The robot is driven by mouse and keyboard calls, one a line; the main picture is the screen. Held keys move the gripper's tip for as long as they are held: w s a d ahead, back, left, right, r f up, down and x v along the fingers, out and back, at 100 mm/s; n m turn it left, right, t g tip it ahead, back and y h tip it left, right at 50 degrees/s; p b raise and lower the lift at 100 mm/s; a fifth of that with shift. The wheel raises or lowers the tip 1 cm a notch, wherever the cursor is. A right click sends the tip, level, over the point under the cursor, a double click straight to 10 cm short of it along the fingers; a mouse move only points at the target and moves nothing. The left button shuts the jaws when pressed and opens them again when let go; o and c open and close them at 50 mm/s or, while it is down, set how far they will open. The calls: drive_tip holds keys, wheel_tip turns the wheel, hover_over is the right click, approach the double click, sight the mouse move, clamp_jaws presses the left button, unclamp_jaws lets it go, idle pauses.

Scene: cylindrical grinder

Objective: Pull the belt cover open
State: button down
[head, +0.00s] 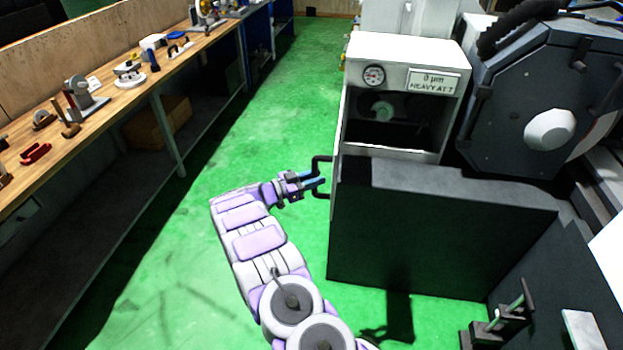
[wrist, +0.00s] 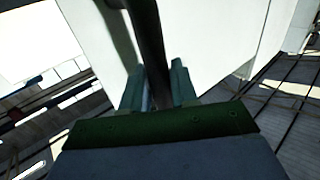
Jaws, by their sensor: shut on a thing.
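The belt cover (head: 339,130) shows nearly edge-on as a thin white panel at the left side of the white machine cabinet (head: 408,50). The cabinet front stands open, and a round pulley (head: 383,110) shows in its dark inside. A black bar handle (head: 318,160) sticks out to the left from the cover. My gripper (head: 314,183) is shut on this handle. In the wrist view, the handle (wrist: 147,35) runs between my two fingers (wrist: 156,88), with the white cover face (wrist: 215,45) behind it. The fingertips' contact is partly hidden.
A dark grey block (head: 440,215) stands right of my gripper, below the cabinet. A large dark grinder housing (head: 530,100) is at the right. A long wooden workbench (head: 110,95) with tools runs along the left. Green floor (head: 265,120) between bench and machine is clear.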

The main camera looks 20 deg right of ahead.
drive_tip(key=shift+w+a+r, duration=0.1)
drive_tip(key=shift+w+a, duration=0.05)
drive_tip(key=c, duration=1)
unclamp_jaws()
drive_tip(key=s+a, duration=0.1)
drive_tip(key=a, duration=0.4)
drive_tip(key=s+a+p, duration=0.1)
drive_tip(key=a, duration=1.1)
drive_tip(key=shift+s+p, duration=0.35)
drive_tip(key=shift+s, duration=0.05)
drive_tip(key=shift+w, duration=0.1)
